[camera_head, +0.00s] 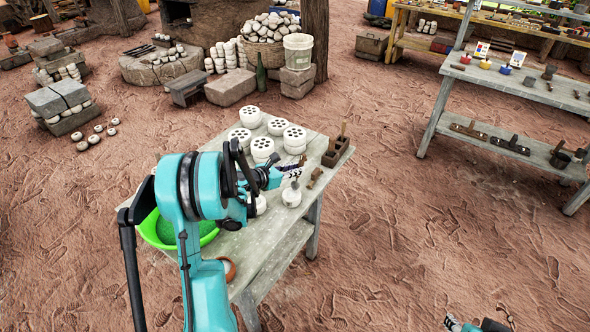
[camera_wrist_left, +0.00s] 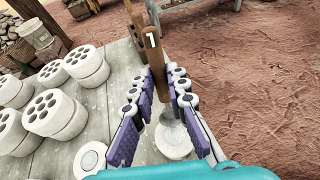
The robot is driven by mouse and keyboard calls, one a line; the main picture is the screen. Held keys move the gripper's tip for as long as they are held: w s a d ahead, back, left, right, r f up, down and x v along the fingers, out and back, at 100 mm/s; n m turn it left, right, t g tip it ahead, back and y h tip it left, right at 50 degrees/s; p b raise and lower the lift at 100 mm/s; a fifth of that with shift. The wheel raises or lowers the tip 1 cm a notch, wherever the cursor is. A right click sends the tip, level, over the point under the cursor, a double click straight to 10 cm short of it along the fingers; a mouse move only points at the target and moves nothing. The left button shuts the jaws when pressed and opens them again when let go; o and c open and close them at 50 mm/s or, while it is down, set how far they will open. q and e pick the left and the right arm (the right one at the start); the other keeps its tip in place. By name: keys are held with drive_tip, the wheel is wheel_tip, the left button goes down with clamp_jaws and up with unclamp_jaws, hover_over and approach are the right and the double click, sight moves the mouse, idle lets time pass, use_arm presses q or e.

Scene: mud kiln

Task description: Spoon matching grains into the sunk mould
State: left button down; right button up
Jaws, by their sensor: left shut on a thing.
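My left gripper (camera_head: 286,172) is over the right side of the grey table. In the left wrist view its two purple fingers (camera_wrist_left: 162,92) are shut on a brown wooden-handled spoon (camera_wrist_left: 153,48) marked "1". The spoon's lower end looks grey and points down over a round white piece (camera_wrist_left: 174,143); I cannot tell whether they touch. Several white round moulds with dark holes (camera_head: 250,117) stand on the table's far part, also in the left wrist view (camera_wrist_left: 54,112). I cannot tell which is sunk. A green bowl (camera_head: 152,236) with green grains is partly hidden behind my left arm.
A wooden holder (camera_head: 337,152) with upright handles stands at the table's (camera_head: 268,250) far right corner. A small orange-brown bowl (camera_head: 229,269) is near the front edge, partly behind my arm. Shelving (camera_head: 500,90) stands at right. Open dirt ground lies between.

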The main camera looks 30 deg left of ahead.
idle(0.4)
use_arm(q)
wheel_tip(320, 180, up, 5)
drive_tip(key=g+y+p, duration=0.1)
drive_tip(key=g+p, duration=0.2)
drive_tip(key=p, duration=0.2)
drive_tip(key=g+y+p, duration=0.1)
drive_tip(key=g+p, duration=0.2)
drive_tip(key=p, duration=0.3)
drive_tip(key=shift+r+g, duration=0.15)
drive_tip(key=shift+g, duration=0.15)
drive_tip(key=shift+r+g+p, duration=0.35)
drive_tip(key=shift+g+p, duration=0.25)
drive_tip(key=shift+p, duration=0.25)
